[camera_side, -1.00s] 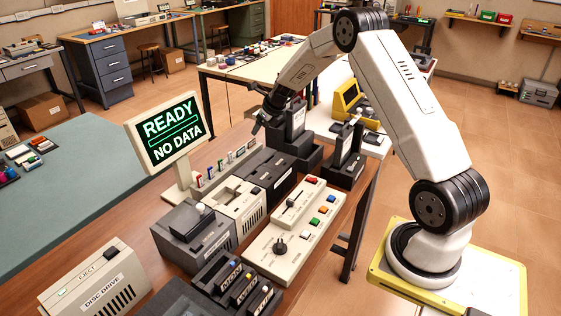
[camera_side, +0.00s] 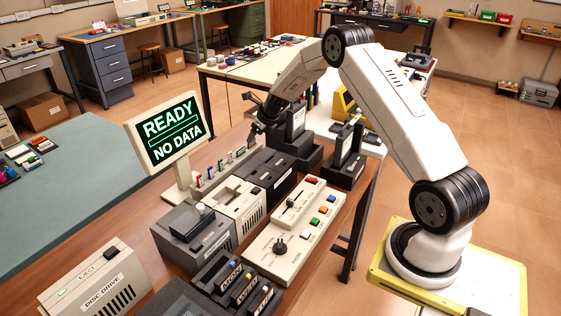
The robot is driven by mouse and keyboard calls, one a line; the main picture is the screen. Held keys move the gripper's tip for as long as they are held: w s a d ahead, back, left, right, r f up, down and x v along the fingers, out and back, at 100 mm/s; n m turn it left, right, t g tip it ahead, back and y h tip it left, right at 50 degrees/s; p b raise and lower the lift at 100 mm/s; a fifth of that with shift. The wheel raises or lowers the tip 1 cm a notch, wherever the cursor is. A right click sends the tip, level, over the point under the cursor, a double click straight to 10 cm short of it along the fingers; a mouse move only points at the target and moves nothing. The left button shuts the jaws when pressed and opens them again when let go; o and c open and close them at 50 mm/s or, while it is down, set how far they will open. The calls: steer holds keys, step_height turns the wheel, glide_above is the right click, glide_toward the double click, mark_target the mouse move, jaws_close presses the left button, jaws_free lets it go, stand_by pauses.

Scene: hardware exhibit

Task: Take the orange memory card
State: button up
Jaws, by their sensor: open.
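My gripper (camera_side: 254,130) is small in the side view, open, and low over the far right end of a pale rack (camera_side: 222,176). The rack holds a row of small upright cards, with a red one (camera_side: 198,180) at the near left and a blue one (camera_side: 220,165) near the middle. I cannot make out an orange card for certain. The far end of the row is partly hidden by my gripper, and I cannot tell whether the fingers touch a card.
A monitor (camera_side: 166,132) reading READY / NO DATA stands left of the rack. Dark upright holders (camera_side: 346,160) stand to the right. A control panel (camera_side: 296,232) with coloured buttons and a disc drive (camera_side: 95,284) are nearer. The green table (camera_side: 75,205) at left has free room.

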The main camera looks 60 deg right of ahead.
mark_target(253, 146)
steer(key=shift+x, duration=1.75)
steer(key=c, duration=0.9)
